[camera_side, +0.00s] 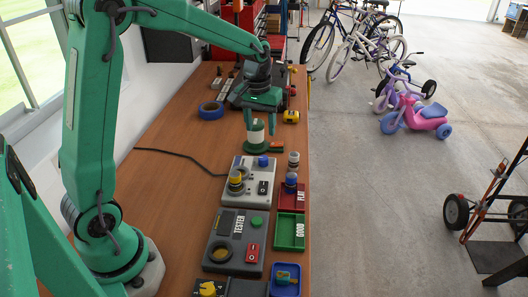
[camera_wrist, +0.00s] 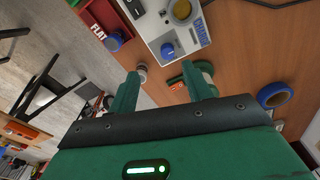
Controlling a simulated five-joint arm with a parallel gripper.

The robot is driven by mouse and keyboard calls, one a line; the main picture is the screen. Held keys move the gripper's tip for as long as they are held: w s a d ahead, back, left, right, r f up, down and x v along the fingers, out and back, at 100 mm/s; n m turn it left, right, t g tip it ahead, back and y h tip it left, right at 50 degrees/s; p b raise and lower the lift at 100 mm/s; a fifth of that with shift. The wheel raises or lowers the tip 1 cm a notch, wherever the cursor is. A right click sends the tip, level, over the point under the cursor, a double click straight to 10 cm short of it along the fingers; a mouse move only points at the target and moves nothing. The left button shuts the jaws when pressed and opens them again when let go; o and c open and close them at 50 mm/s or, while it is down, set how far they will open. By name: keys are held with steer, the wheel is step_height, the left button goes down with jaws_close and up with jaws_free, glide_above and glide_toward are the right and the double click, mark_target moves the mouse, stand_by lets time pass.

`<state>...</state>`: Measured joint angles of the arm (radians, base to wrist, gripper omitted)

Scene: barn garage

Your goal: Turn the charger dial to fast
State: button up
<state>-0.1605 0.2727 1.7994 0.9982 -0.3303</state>
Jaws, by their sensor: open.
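The charger (camera_side: 248,192) is a light grey box on the bench, with a blue dial (camera_side: 263,161) near its far edge. A yellow-topped cell (camera_side: 236,178) stands at a round socket on its left side. In the wrist view the charger (camera_wrist: 155,22) is at the top, with the blue dial (camera_wrist: 167,49) near its lower edge and "CHARGE" lettering beside it. The dial's setting is too small to read. My gripper (camera_side: 262,112) is open and empty, above the bench beyond the charger. In the wrist view my gripper (camera_wrist: 162,80) has its fingers spread, apart from the dial.
A white and green cylinder (camera_side: 256,132) stands close below my gripper. A red FLAT tray (camera_side: 292,201), a green GOOD tray (camera_side: 290,246) and a dark tester (camera_side: 235,229) are nearer. A blue tape roll (camera_side: 211,110) lies left. A black cable crosses the bench.

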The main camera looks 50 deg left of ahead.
steer(key=n+g, duration=0.1)
glide_above(264, 157)
step_height(264, 157, down, 5)
steer(key=shift+d+f, duration=0.1)
steer(key=shift+d, duration=0.05)
steer(key=shift+f, duration=3.9)
steer(key=c, duration=1)
